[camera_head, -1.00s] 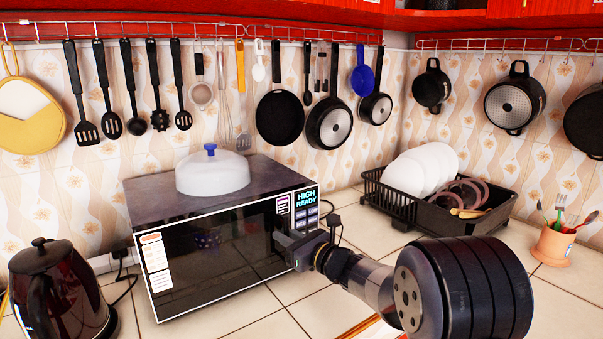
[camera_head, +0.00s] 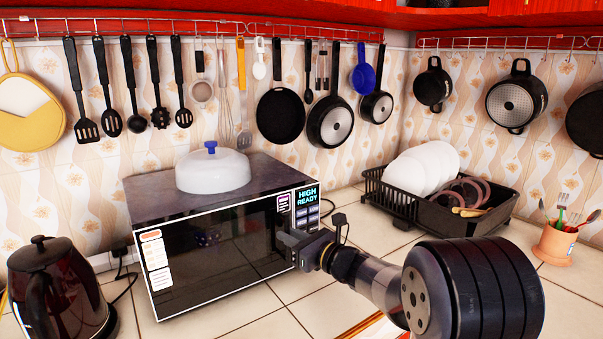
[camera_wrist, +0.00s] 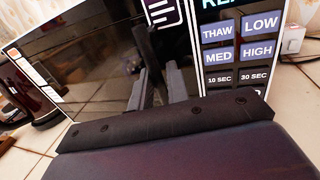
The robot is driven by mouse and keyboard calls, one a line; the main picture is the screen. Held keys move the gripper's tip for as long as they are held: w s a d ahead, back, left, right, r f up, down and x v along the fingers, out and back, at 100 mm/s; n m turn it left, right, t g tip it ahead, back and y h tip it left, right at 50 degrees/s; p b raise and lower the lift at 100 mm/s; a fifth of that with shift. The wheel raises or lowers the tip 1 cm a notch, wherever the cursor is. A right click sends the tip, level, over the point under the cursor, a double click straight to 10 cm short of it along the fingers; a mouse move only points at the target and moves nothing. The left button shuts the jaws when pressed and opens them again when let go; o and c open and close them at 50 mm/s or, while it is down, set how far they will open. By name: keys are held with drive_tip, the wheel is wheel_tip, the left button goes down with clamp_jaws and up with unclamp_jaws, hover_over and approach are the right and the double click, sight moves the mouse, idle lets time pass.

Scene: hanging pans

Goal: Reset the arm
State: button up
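My gripper (camera_head: 292,240) is low at the right part of the microwave (camera_head: 160,215) front, close to the dark door handle (camera_head: 277,228). In the wrist view the two grey fingers (camera_wrist: 158,88) stand apart, with the dark upright handle (camera_wrist: 146,52) in front of or between them. I cannot tell whether they touch it. The gripper looks open, with nothing held. The microwave door appears shut. My arm runs from the gripper to the lower right.
A white lid (camera_head: 213,172) sits on the microwave. A dark kettle (camera_head: 58,290) stands at left. A black dish rack (camera_head: 395,205) with plates and a cutlery pot (camera_head: 555,245) are at right. Pans and utensils hang along the walls. Some counter (camera_head: 345,240) is clear behind my arm.

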drive_tip(key=b+v, duration=0.1)
drive_tip(key=v, duration=0.8)
drive_tip(key=p+x, duration=0.1)
drive_tip(key=x, duration=0.9)
drive_tip(key=shift+a+r+p, duration=0.1)
drive_tip(key=shift+a+p, duration=0.05)
drive_tip(key=shift+p, duration=0.15)
